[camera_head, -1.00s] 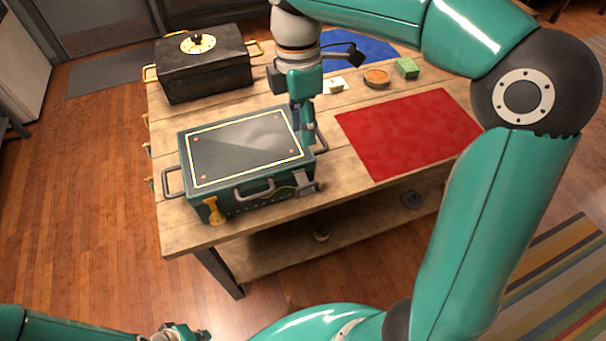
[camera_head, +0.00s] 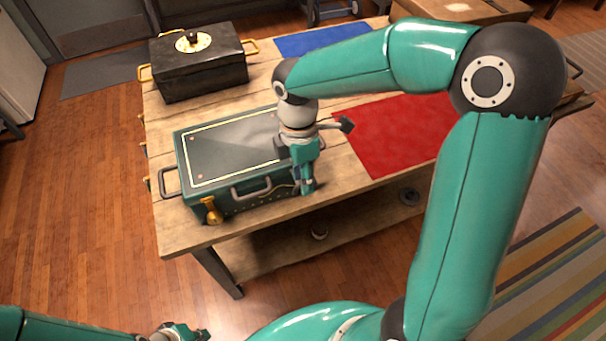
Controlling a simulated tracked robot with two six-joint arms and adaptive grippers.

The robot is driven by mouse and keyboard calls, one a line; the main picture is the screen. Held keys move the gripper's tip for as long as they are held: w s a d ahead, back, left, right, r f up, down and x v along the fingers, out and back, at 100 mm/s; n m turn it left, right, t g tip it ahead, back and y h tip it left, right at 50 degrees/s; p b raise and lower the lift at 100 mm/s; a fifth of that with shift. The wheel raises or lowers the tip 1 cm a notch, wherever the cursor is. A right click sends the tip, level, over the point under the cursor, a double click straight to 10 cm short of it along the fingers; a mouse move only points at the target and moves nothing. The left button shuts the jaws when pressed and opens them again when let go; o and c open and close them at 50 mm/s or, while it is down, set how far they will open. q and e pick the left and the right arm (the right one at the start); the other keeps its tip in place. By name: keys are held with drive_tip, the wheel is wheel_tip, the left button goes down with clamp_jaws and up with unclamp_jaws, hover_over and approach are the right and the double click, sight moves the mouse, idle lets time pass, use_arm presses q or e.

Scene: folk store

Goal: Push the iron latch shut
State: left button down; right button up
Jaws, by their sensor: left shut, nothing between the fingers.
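A green chest (camera_head: 228,149) with a dark lid edged in pale lines stands closed on the wooden table. A brass latch (camera_head: 210,210) is on its front left. The grey iron latch at its front right corner is now hidden behind my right gripper. My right gripper (camera_head: 307,187) points down at that corner, in front of the chest. Whether it touches the latch, and whether its fingers are open, I cannot tell. My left gripper (camera_head: 203,334) is low at the bottom edge, away from the table, shut and empty.
A black chest (camera_head: 205,75) with brass handles stands at the table's back left. A red mat (camera_head: 385,145) lies right of the green chest, partly under my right arm. A blue mat (camera_head: 312,41) lies at the back. The wooden table (camera_head: 180,235) has bare front boards.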

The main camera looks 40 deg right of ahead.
clamp_jaws()
wheel_tip(320, 180, down, 10)
drive_tip(key=t+h+b, duration=0.3)
drive_tip(key=t+b, duration=1.3)
drive_tip(key=b, duration=2.9)
drive_tip(key=shift+t+h, duration=0.3)
drive_tip(key=shift+h, duration=0.1)
drive_tip(key=shift+w+a+f, duration=0.1)
unclamp_jaws()
